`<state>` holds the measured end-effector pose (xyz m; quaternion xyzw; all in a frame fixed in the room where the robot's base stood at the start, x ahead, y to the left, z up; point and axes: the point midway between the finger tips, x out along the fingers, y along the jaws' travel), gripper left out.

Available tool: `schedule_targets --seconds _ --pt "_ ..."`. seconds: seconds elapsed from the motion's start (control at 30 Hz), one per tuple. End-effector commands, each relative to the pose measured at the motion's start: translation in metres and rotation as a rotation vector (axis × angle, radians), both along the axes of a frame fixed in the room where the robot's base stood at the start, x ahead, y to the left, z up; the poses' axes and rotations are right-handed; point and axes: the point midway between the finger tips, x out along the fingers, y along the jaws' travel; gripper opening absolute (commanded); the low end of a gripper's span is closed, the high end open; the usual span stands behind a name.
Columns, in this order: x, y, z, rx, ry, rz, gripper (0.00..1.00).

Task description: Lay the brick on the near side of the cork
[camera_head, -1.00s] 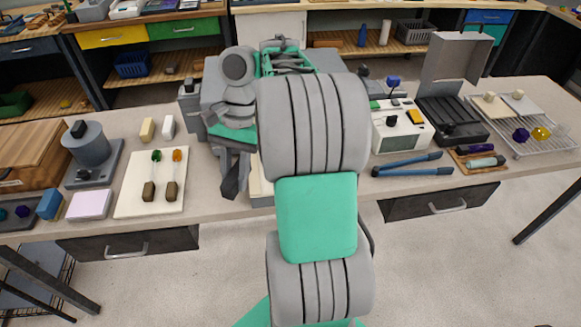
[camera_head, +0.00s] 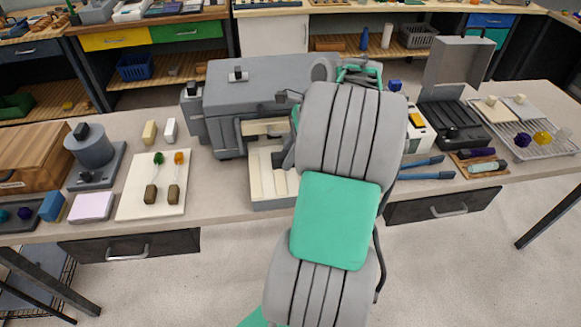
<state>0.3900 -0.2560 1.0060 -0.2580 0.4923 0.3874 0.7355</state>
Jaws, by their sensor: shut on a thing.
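My gripper (camera_head: 287,156) shows only as a dark grey sliver at the left edge of my arm, over the open tray of the grey oven. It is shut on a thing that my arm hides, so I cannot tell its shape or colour. A tan board (camera_head: 457,157), which looks like the cork, lies at the right of the table. A cream block (camera_head: 150,132) and a white block (camera_head: 170,130) stand on the left; I cannot tell whether either is the brick.
The grey oven (camera_head: 255,85) stands mid-table with its cream-lined tray (camera_head: 258,187) out. Blue tongs (camera_head: 425,175) lie left of the tan board. A dark open case (camera_head: 455,125) and a wire rack (camera_head: 545,148) stand behind and right of it.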

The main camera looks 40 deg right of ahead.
Motion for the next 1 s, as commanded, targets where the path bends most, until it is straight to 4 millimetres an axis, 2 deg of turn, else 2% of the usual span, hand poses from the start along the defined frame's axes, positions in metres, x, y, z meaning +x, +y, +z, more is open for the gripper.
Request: schedule_targets --seconds 0.03,0.23,0.37,0.87,0.9,1.0 --pt "0.003 -0.005 -0.008 0.000 0.000 0.001 0.00" --pt "0.011 -0.018 -0.028 0.000 -0.001 0.002 0.00" --pt "0.010 -0.016 -0.051 0.000 -0.001 0.002 0.00" --pt "0.010 -0.016 -0.060 -0.001 -0.001 0.003 0.00" --pt "0.010 -0.016 -0.061 -0.001 -0.001 0.003 0.28" --pt "0.010 -0.016 -0.061 -0.001 -0.001 0.003 0.36"
